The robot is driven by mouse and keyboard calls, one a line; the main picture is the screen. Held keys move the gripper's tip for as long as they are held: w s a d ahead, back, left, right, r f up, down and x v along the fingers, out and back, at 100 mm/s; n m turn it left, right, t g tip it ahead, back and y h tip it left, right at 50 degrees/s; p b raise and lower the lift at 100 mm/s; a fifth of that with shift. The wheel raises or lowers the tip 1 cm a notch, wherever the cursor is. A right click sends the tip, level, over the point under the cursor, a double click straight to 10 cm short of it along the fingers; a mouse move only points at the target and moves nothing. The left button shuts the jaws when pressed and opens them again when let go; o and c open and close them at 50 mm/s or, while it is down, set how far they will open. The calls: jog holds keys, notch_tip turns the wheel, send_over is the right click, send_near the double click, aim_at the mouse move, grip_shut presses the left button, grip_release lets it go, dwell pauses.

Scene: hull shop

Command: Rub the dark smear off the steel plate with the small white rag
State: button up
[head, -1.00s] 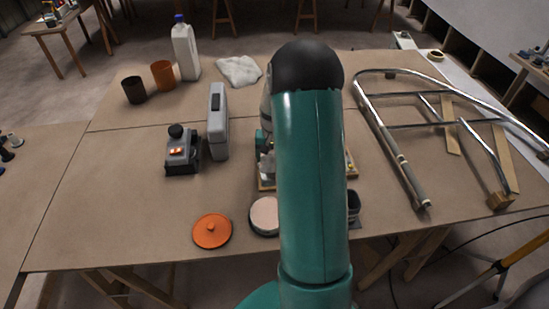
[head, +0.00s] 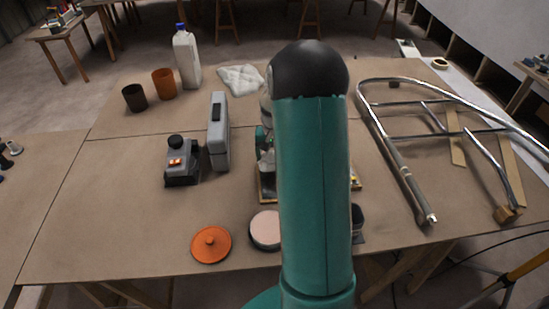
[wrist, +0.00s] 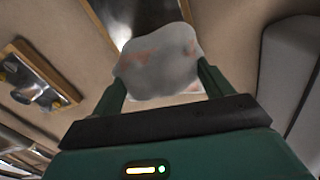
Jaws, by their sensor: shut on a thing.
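In the wrist view my gripper (wrist: 161,84) is shut on the small white rag (wrist: 158,62), a crumpled greyish-white wad with faint reddish stains, between its two dark green fingers. Part of the steel plate (wrist: 128,14) shows beyond the rag at the top, shiny and dark-edged. The rag covers part of the view of it, and I cannot tell whether they touch. I cannot make out the dark smear.
A grey upright case (head: 218,135) and a grey-black tool (head: 181,165) stand left of my arm. An orange lid (head: 211,245) and a round pale-topped tin (head: 266,230) lie near the front edge. A chrome tube frame (head: 405,180) lies right. A larger white cloth (head: 240,79) lies at the back.

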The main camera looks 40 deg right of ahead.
jog(key=shift+w+r, duration=0.1)
jog(key=shift+r, duration=2.15)
